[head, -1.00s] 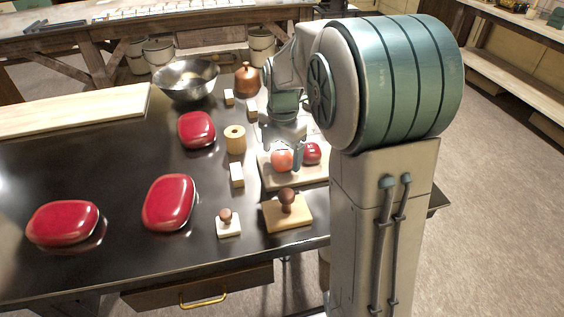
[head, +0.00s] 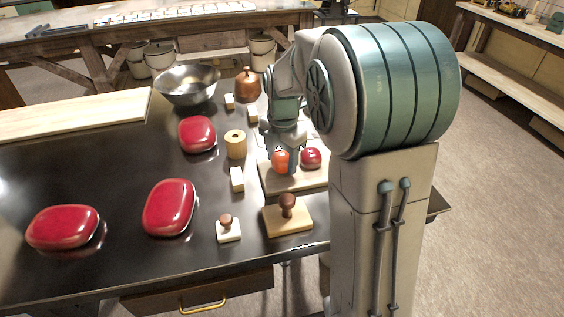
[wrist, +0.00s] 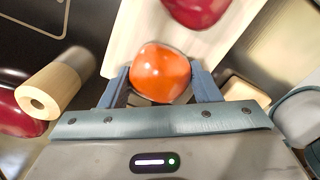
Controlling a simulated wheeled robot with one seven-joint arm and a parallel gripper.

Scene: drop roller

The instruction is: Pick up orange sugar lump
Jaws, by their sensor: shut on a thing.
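The orange sugar lump (wrist: 159,73) is a rounded, glossy orange piece, seen between the two fingers of my gripper (wrist: 160,88) in the wrist view. In the head view the orange lump (head: 281,160) is at the left part of a pale wooden board (head: 285,186), with my gripper (head: 280,152) around it from above. The fingers are shut on the lump. Whether it touches the board is hard to tell. A red rounded lump (head: 311,158) sits beside it on the board, and it also shows at the top of the wrist view (wrist: 198,8).
Left of the board stand a wooden spool (head: 236,144) and a small pale block (head: 237,179). In front are two knobbed stamps (head: 288,218) (head: 228,230). Large red cases (head: 170,207) lie left. A metal bowl (head: 187,86) and a copper pot (head: 247,84) stand behind.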

